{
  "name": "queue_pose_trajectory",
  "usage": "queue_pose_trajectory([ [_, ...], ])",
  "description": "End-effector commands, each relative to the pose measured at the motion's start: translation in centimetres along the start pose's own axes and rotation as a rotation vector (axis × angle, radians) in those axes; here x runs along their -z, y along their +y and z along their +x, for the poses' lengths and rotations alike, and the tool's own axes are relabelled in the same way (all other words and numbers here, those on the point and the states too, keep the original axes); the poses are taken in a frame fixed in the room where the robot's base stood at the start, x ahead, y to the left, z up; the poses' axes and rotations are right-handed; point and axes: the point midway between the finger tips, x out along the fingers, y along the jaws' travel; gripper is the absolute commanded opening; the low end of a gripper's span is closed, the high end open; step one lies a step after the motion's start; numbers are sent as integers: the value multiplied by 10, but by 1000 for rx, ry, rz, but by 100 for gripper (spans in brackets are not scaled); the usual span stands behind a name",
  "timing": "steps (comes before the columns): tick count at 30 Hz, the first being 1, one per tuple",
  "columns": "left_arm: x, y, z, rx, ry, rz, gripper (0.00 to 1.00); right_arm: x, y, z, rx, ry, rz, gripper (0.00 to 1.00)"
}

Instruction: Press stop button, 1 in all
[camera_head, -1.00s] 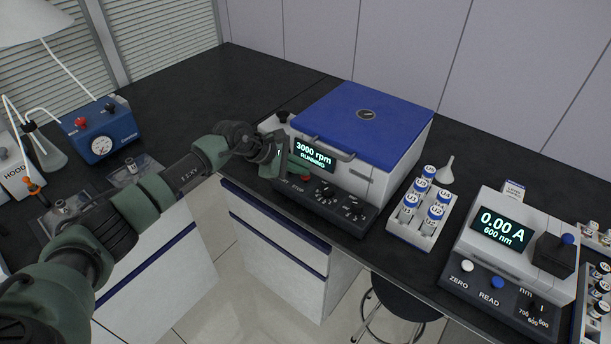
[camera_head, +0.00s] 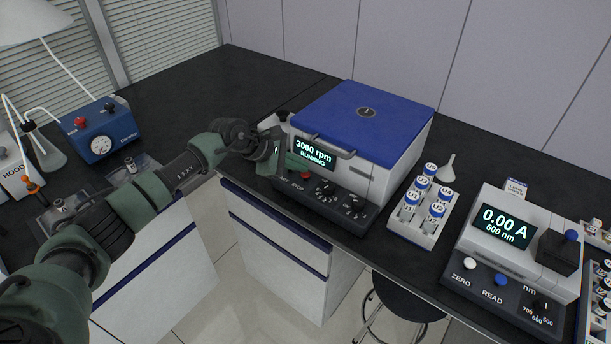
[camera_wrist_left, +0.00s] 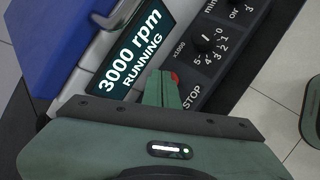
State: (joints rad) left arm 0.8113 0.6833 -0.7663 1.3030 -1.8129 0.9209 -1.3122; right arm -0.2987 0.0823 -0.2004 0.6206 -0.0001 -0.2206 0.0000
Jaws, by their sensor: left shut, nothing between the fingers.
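The centrifuge (camera_head: 392,160) is a white box with a blue lid, its lid closed. Its display (camera_head: 314,153) reads "3000 rpm RUNNING". The red stop button (camera_head: 305,175) sits on the dark front panel above the word STOP. My left gripper (camera_head: 302,164) is shut and empty, its green fingertips just above and beside the button in the head view. My right gripper is not in view.
Dials (camera_head: 325,189) are right of the button on the panel. A rack of capped vials (camera_head: 424,234) and a photometer (camera_head: 500,237) stand to the right. A blue pump box (camera_head: 98,134) is at the left. The black bench behind my arm is clear.

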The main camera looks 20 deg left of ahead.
Motion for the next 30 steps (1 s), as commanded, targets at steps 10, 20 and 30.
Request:
queue_pose_trajectory([
  [10, 0, 0, 0, 0, 1, 0, 0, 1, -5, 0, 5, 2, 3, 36],
  [20, 2, -2, 2, 0, 1, 0, 0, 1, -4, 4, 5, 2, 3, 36],
  [30, 5, -4, 5, 0, 1, 0, 0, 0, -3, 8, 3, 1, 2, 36],
])
